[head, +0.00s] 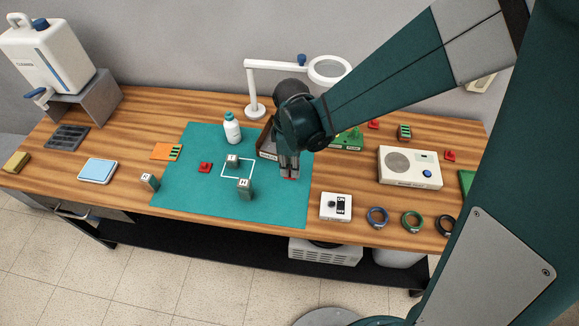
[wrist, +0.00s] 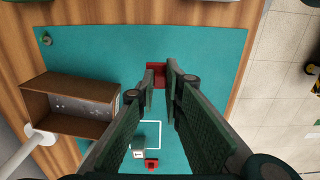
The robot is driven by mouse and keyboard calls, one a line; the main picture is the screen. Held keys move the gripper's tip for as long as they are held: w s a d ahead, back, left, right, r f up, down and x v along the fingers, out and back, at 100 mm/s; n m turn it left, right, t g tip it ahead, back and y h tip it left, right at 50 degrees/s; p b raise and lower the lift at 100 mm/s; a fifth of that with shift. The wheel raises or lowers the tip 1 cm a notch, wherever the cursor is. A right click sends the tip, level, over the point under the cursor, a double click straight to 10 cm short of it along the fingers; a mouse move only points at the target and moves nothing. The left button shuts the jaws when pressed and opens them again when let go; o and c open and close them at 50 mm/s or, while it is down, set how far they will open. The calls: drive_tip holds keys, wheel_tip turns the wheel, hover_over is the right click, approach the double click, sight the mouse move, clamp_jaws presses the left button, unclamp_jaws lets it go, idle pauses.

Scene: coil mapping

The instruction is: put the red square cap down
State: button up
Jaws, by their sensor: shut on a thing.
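My gripper (head: 289,165) points down over the right part of the teal mat (head: 200,203), right of the white outlined square (head: 237,176). It is shut on a red square cap (wrist: 157,74), which shows between the fingertips in the wrist view. In the head view only a sliver of the red cap (head: 290,178) shows under the fingertips. I cannot tell whether it touches the mat. A second red piece (head: 205,167) lies on the mat left of the outlined square and also shows in the wrist view (wrist: 151,163).
A brown open box (wrist: 70,104) is close behind my gripper. A white bottle (head: 232,130) stands at the back. The mat's front right is clear.

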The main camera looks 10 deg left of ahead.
drive_tip(key=shift+f, duration=0.75)
drive_tip(key=shift+f, duration=0.15)
drive_tip(key=shift+f, duration=1.95)
drive_tip(key=shift+f+b, duration=0.15)
drive_tip(key=shift+b, duration=0.3)
drive_tip(key=o, duration=0.7)
drive_tip(key=shift+r, duration=0.2)
drive_tip(key=shift+r+p, duration=0.8)
drive_tip(key=shift+r, duration=5.2)
